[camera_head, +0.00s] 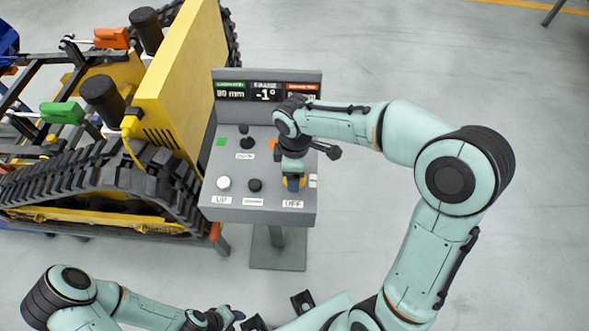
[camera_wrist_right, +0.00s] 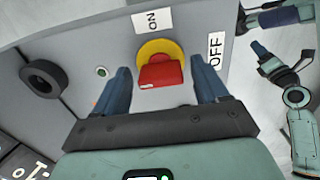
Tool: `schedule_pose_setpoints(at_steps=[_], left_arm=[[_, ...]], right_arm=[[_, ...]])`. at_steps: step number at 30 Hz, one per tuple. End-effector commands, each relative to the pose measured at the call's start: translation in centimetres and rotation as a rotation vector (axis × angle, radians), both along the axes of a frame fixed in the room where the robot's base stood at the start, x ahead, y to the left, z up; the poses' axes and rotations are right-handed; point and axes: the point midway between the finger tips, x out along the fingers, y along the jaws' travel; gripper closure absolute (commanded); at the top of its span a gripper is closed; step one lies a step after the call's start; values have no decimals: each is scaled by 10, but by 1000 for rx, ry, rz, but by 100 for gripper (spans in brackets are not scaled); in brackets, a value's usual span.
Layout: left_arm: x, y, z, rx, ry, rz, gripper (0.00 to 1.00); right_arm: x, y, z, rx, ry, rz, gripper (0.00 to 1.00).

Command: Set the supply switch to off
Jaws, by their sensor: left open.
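The supply switch (camera_wrist_right: 160,76) is a red handle on a round yellow base, on the grey control panel (camera_head: 265,130). An ON label (camera_wrist_right: 152,20) and an OFF label (camera_wrist_right: 215,52) lie beside it in the right wrist view. My right gripper (camera_wrist_right: 166,84) is open, with one blue finger on each side of the red handle and gaps visible. In the head view my right gripper (camera_head: 293,183) covers most of the switch; only some yellow shows. Which label the handle points to I cannot tell. My left gripper (camera_head: 232,317) is open and empty at the bottom edge, away from the panel.
The panel also bears a white button (camera_head: 224,183), a black button (camera_head: 255,185), a black joystick (camera_head: 246,142) and a display strip (camera_head: 265,91). A yellow tracked carrier (camera_head: 175,95) stands close on the left.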

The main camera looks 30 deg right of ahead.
Motion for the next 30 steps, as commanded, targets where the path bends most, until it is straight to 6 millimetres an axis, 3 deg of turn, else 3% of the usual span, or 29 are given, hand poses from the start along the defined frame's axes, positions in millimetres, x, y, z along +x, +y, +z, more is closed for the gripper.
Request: schedule_pose_setpoints(at_steps=[11,14,24,30], left_arm=[[0,0,1,0,-1,0,57],[2,0,3,0,-2,0,57],[10,0,16,-1,-11,0,57],[14,0,22,0,-16,0,57]], right_arm=[[0,0,4,0,0,0,26],[1,0,18,0,-1,-1,26],[1,0,94,0,-5,1,26],[0,0,124,1,-1,0,26]])
